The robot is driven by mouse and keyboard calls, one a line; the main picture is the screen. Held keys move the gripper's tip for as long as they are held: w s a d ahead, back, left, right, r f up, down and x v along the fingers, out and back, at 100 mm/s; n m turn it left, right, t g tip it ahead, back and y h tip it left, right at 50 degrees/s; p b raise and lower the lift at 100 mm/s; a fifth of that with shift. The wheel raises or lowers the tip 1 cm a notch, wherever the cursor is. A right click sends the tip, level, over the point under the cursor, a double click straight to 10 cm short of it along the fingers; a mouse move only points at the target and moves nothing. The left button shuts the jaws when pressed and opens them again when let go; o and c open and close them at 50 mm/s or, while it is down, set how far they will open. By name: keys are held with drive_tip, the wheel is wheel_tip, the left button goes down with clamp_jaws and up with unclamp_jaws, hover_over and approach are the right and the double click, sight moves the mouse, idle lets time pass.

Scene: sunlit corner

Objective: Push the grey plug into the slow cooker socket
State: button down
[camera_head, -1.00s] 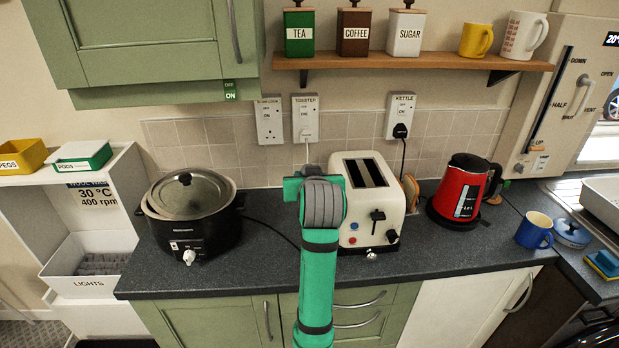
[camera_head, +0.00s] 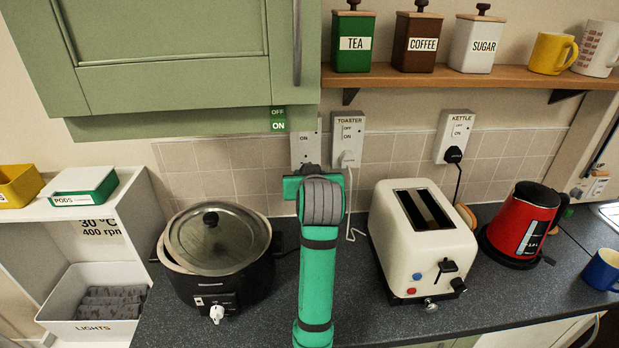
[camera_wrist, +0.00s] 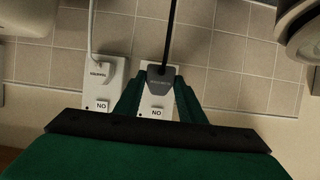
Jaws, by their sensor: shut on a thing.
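The grey plug (camera_wrist: 162,86), with its dark cord, is between the fingers of my gripper (camera_wrist: 160,77) in the wrist view, which is upside down. My gripper is shut on it. The plug lies over the slow cooker socket plate (camera_wrist: 157,108); I cannot tell how far its pins are in.
The toaster socket (camera_head: 347,135) with a white plug (camera_head: 347,159) is just right. The cream toaster (camera_head: 415,240), red kettle (camera_head: 520,225) and kettle socket (camera_head: 456,130) are farther right. A green cupboard (camera_head: 180,60) and a shelf (camera_head: 450,78) overhang the wall.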

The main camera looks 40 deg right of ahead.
drive_tip(key=shift+w+d, duration=0.45)
drive_tip(key=shift+w, duration=0.25)
drive_tip(key=shift+w+d, duration=0.45)
drive_tip(key=shift+w, duration=0.3)
drive_tip(key=shift+w+d, duration=0.45)
drive_tip(key=shift+w, duration=0.25)
drive_tip(key=shift+w+d, duration=0.3)
drive_tip(key=shift+w, duration=0.2)
idle(0.4)
drive_tip(key=c, duration=1.1)
unclamp_jaws()
drive_tip(key=v, duration=1.1)
drive_tip(key=shift+d, duration=0.1)
